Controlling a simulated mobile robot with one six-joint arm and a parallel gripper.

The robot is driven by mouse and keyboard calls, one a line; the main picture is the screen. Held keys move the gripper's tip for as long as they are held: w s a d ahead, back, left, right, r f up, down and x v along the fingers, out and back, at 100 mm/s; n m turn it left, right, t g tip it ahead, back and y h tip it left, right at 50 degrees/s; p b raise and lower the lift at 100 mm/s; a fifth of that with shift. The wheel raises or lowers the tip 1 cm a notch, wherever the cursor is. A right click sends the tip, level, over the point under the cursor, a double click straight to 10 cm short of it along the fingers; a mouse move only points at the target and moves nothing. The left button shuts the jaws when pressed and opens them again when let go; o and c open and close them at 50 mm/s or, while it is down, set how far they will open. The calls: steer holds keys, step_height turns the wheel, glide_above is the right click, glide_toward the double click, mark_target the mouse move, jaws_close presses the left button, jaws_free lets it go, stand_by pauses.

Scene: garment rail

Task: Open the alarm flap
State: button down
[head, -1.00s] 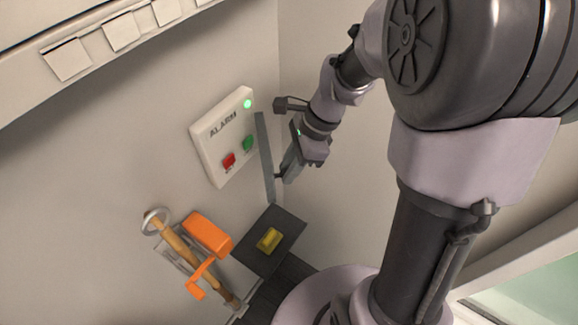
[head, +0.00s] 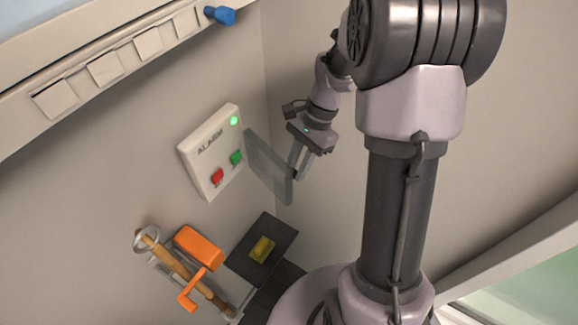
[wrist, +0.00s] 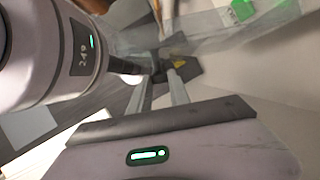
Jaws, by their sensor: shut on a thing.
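The white alarm box (head: 210,152) is on the wall, with a green lamp, a red button (head: 217,176) and a green button (head: 236,158). Its clear grey flap (head: 268,168) stands swung out from the box's right side, so both buttons are uncovered. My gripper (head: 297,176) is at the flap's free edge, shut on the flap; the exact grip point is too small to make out. In the wrist view the fingers (wrist: 160,84) point away from the camera, and the see-through flap (wrist: 215,42) crosses the top with the green button (wrist: 241,10) behind it.
Below the box are an orange object (head: 198,249), a wooden-handled tool (head: 180,270) on the wall, and a dark plate (head: 283,240) with a yellow block (head: 262,249). A rail with white tags (head: 107,69) and a blue peg (head: 220,15) runs along the top left.

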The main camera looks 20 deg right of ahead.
steer(key=shift+w+d+n, duration=0.3)
steer(key=shift+d, duration=0.15)
steer(key=c, duration=1.2)
jaws_free()
steer(key=shift+c, duration=0.2)
steer(key=s+a+r+b, duration=0.1)
steer(key=s+r+b, duration=0.1)
steer(key=s, duration=0.6)
steer(key=s+a+r+b, duration=0.2)
steer(key=s+r, duration=0.1)
steer(key=s, duration=0.4)
steer(key=shift+s, duration=0.4)
